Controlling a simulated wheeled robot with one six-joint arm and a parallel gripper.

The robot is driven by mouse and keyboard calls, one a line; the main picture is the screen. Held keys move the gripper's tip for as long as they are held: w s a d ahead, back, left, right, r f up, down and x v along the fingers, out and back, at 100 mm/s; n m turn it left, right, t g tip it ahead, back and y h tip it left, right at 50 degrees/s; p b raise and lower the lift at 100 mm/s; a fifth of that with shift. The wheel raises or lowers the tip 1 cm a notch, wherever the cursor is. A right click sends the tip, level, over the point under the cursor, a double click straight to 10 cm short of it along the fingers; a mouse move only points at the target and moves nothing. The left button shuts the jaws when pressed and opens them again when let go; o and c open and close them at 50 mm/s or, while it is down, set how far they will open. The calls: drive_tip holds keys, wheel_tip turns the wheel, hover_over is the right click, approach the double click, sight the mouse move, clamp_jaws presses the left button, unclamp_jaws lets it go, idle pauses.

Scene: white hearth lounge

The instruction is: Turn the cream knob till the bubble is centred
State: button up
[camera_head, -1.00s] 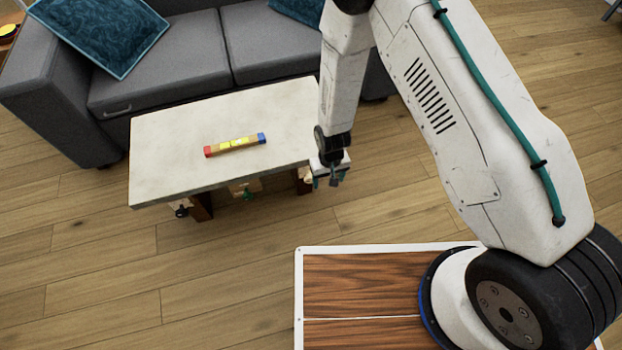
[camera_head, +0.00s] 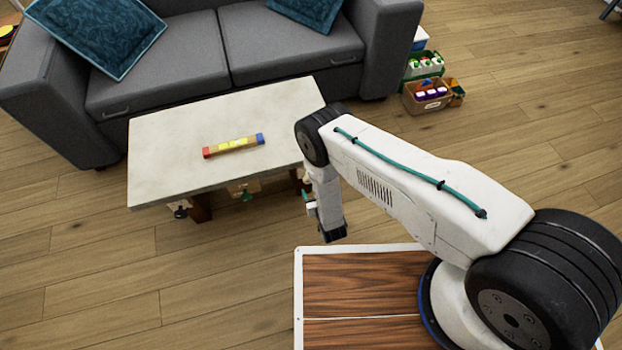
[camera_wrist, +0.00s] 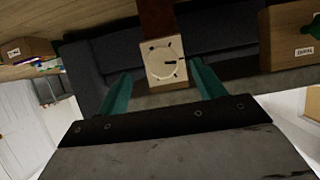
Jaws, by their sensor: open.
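The level bar (camera_head: 234,146), with a red end, a blue end and yellow vials, lies on the pale table (camera_head: 165,165). The bubble is too small to make out. In the wrist view a cream dial plate (camera_wrist: 150,76) carries a round pale knob (camera_wrist: 165,62) with a dark pointer mark. My gripper (camera_wrist: 161,68) is open, with one teal finger on each side of the plate in the picture. I cannot tell how far short of the knob the fingertips are. In the head view my gripper (camera_head: 308,203) is near the table's front right corner, partly hidden by my arm.
A green knob (camera_head: 246,196) and a black knob (camera_head: 180,211) are under the table's front edge. A labelled wooden block (camera_wrist: 290,40) is at the wrist view's right. The grey sofa (camera_head: 160,65) stands behind the table. Boxes (camera_head: 428,95) stand beside it. The front floor is clear.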

drive_tip(key=x, duration=0.5)
drive_tip(key=r+x, duration=0.1)
drive_tip(key=x, duration=0.1)
drive_tip(key=shift+w+a+f, duration=0.2)
drive_tip(key=shift+w, duration=0.35)
drive_tip(key=c, duration=1)
drive_tip(key=shift+d, duration=0.1)
